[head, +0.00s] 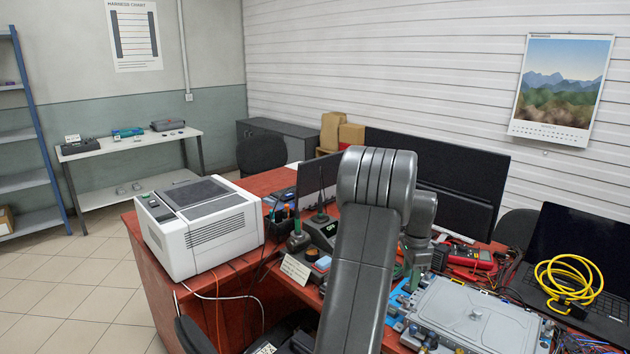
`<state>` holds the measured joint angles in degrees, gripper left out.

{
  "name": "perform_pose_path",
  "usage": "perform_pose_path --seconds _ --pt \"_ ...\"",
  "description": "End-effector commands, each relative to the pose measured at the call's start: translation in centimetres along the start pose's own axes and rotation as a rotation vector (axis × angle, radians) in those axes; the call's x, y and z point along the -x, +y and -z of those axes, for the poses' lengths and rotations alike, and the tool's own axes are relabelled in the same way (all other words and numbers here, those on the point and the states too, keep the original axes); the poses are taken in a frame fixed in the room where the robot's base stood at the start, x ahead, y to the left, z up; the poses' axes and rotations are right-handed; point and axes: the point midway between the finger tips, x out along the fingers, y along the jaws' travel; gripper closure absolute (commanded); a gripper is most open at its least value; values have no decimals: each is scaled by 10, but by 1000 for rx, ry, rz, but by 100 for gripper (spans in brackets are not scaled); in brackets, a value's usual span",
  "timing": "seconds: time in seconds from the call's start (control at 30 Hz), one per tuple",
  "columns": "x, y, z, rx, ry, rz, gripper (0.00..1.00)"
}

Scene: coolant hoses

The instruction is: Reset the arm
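My own grey arm rises from the bottom middle of the head view, bends at a large ribbed joint in front of the desk, and continues behind it with a smaller grey joint over the desk. The arm's far end is hidden behind its own links. I cannot make out my gripper or its fingers, nor whether it holds anything. The arm hangs over the red desk (272,182) and covers part of what lies there.
A white printer-like machine (205,228) stands left of my arm. A grey metal housing (470,318), a red multimeter (468,256), a laptop (570,262) and a yellow coiled cable (568,280) lie right. Dark monitors (455,190) stand behind. The tiled floor (75,290) at left is clear.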

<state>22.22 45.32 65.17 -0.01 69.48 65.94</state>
Motion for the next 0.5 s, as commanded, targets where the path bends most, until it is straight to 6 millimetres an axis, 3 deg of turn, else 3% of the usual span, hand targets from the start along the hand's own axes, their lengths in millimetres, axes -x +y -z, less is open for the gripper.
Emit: perform_pose_path --seconds 0.23,0.5 --pt "-49 1 0 0 -2 -4 60" --pt "-78 0 0 0 -1 -1 60"
